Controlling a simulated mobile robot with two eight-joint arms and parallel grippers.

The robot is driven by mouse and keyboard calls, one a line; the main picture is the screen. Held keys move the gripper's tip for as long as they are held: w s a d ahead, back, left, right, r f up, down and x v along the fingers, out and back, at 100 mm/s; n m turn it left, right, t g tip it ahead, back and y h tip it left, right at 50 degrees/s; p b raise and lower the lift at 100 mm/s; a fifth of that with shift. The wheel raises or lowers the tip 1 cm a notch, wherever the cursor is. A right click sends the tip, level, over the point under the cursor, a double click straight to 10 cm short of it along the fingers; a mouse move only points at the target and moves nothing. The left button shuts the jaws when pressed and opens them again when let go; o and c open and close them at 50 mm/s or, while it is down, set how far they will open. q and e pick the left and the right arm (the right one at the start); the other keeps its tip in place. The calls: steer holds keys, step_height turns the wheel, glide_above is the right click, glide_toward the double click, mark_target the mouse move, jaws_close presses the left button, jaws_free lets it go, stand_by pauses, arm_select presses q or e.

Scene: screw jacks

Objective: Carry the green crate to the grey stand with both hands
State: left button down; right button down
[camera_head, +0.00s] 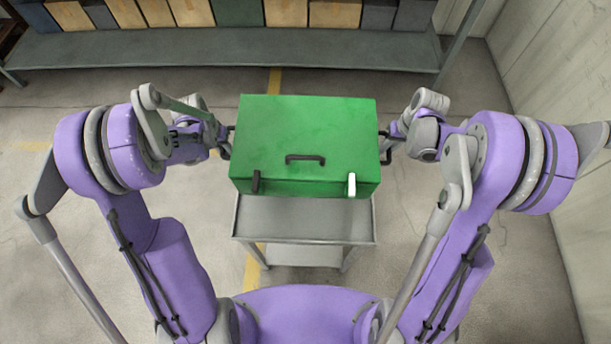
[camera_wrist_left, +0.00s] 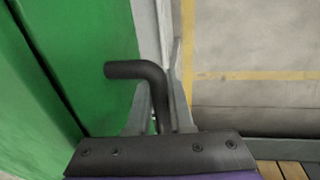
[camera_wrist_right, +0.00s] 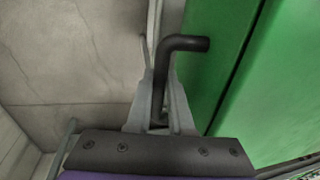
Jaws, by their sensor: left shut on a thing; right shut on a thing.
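The green crate (camera_head: 305,125) is a closed, level box with a black front handle, one black latch and one white latch. My left gripper (camera_head: 226,142) is shut on the black handle at its left side; that bent handle (camera_wrist_left: 135,70) shows between the fingers in the left wrist view. My right gripper (camera_head: 388,141) is shut on the right side handle (camera_wrist_right: 184,44), seen in the right wrist view. The grey stand (camera_head: 305,222) shows below and in front of the crate, which hides its far part. I cannot tell whether the crate touches it.
A long grey shelf (camera_head: 220,48) with several wooden, grey and green boxes runs along the back. A pale wall (camera_head: 555,130) stands at the right. The concrete floor around the stand is clear, with yellow marking lines (camera_head: 252,272).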

stand_by(0.3)
